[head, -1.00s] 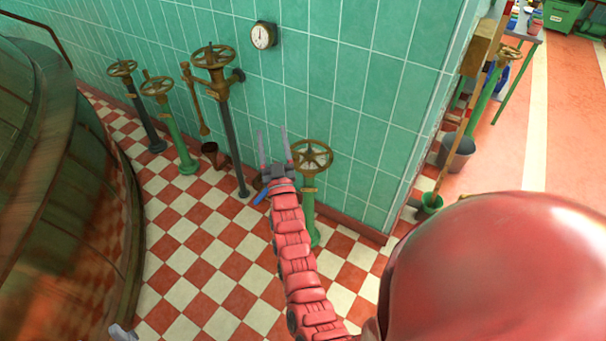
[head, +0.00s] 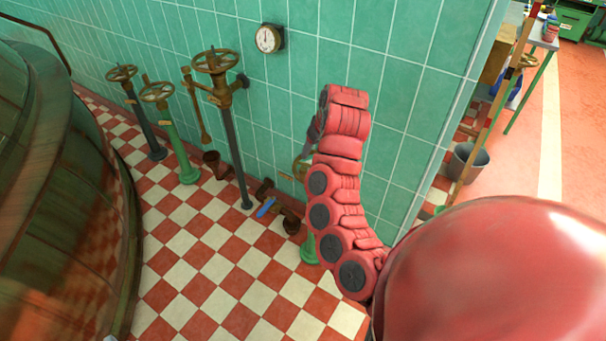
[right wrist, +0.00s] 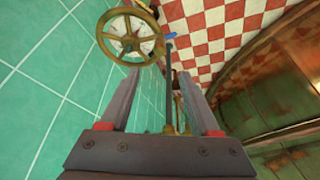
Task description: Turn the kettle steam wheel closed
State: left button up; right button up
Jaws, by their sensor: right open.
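A brass spoked wheel (right wrist: 130,40) shows at the upper left of the right wrist view, just beyond the left fingertip. In the head view it is almost wholly behind my right arm, and the foot of its green post (head: 308,248) shows below. My right gripper (right wrist: 158,75) is open, with nothing between its fingers. In the head view my right gripper (head: 310,138) is partly hidden by the curled red arm, above the wheel's place. I cannot tell whether a finger touches the wheel. My left gripper is not in view.
Other brass wheels stand along the tiled wall: a tall one (head: 216,62), one on a green post (head: 157,92) and one at the far left (head: 121,73). A large copper kettle (head: 50,200) fills the left. A blue-handled pipe valve (head: 266,208) lies low. Checkered floor between is clear.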

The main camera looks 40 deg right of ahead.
jog(key=b, duration=0.4)
send_near(304, 170)
jog(key=x, duration=1.2)
jog(key=shift+w, duration=0.1)
jog(key=shift+d, duration=0.1)
grip_shut()
dwell(0.7)
